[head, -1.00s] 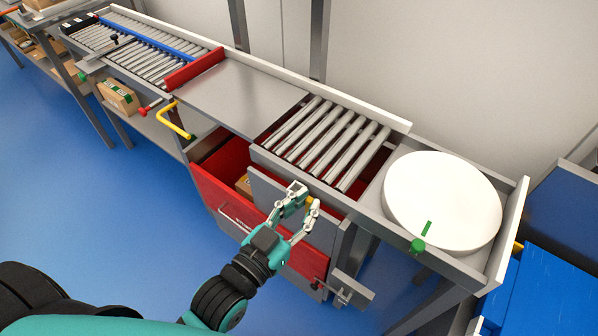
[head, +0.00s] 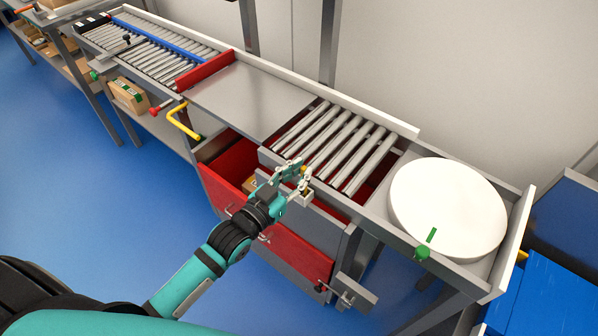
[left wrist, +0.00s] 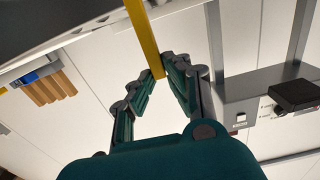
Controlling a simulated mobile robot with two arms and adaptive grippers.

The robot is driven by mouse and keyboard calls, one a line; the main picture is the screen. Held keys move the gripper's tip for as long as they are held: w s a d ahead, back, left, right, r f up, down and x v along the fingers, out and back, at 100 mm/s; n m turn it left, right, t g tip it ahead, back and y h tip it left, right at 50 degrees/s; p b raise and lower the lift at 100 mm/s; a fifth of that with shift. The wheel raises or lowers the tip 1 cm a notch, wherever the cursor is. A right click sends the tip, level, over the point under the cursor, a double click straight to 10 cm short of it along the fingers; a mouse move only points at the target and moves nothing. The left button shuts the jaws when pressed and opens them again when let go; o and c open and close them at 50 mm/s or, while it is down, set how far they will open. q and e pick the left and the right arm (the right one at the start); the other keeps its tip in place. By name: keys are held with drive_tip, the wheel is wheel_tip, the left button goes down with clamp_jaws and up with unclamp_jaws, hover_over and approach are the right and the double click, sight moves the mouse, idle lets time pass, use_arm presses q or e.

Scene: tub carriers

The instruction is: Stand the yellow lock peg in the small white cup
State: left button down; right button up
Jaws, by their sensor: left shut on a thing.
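My left gripper (head: 301,173) is over the front edge of the bench, beside the left end of the short roller section. Its fingers are closed on a yellow lock peg, a small bit of which shows at the fingertips in the head view. In the left wrist view the yellow lock peg (left wrist: 146,40) is a long slim bar running up and out of frame from between the fingertips (left wrist: 165,76). A small pale shape (head: 307,198) shows just below the fingers; I cannot tell whether it is the small white cup or part of the gripper. My right gripper is out of view.
A white round turntable (head: 447,207) fills the bench's right end, with a green knob (head: 422,252) at its front edge. Short rollers (head: 345,140) lie behind my gripper. An open red drawer (head: 222,178) is below. A bare metal plate (head: 245,97) lies farther left.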

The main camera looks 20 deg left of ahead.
use_arm(q)
drive_tip(key=shift+f, duration=0.1)
drive_tip(key=shift+f, duration=0.25)
drive_tip(key=c, duration=1.3)
unclamp_jaws()
drive_tip(key=shift+r, duration=0.3)
drive_tip(key=b+v, duration=0.1)
drive_tip(key=v, duration=1.1)
drive_tip(key=shift+r, duration=0.15)
